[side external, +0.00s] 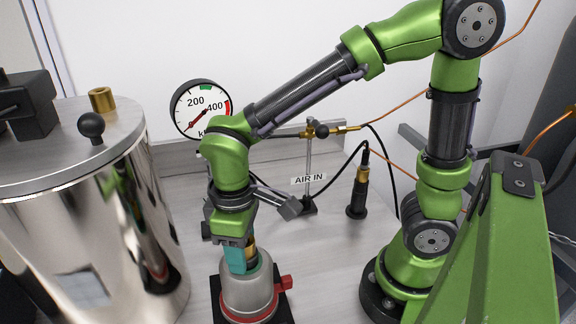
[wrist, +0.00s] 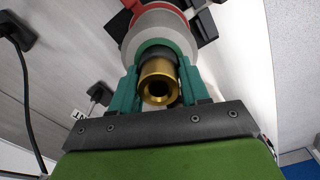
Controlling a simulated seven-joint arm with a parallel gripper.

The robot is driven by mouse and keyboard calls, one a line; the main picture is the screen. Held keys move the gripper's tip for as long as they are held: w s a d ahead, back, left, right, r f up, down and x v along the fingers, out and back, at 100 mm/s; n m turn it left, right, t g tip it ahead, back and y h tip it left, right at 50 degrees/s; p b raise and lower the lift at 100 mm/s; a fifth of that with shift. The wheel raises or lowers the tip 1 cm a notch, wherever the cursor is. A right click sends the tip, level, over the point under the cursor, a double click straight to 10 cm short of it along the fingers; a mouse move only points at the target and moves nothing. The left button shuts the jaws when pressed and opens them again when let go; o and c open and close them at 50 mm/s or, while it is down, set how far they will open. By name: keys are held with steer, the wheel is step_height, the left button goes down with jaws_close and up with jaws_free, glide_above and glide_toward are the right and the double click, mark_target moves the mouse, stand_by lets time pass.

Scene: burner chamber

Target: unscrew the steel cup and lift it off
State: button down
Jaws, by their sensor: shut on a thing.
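The steel cup (side external: 247,287) is a grey, rounded, upright body that narrows at the top. It sits in a red ring (side external: 236,318) on a black base. In the wrist view the cup (wrist: 150,28) shows beyond my fingers, with the red ring behind it. My gripper (side external: 238,262) comes down from above, its teal fingers shut on the cup's narrow top. In the wrist view my gripper (wrist: 158,58) has a finger on each side of that top. A hollow brass fitting (wrist: 158,72) sticks out between the fingers. The exact finger contact is partly hidden.
A red lever (side external: 286,282) juts from the right of the ring. A large shiny vessel (side external: 90,200) stands close on the left. A pressure gauge (side external: 201,108), an AIR IN stand (side external: 308,180) and a black cylinder (side external: 358,195) with a hose stand behind.

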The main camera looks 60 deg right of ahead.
steer(key=n, duration=0.6)
steer(key=shift+s+n, duration=0.1)
steer(key=shift+n, duration=0.3)
steer(key=shift+c, duration=1.1)
jaws_free()
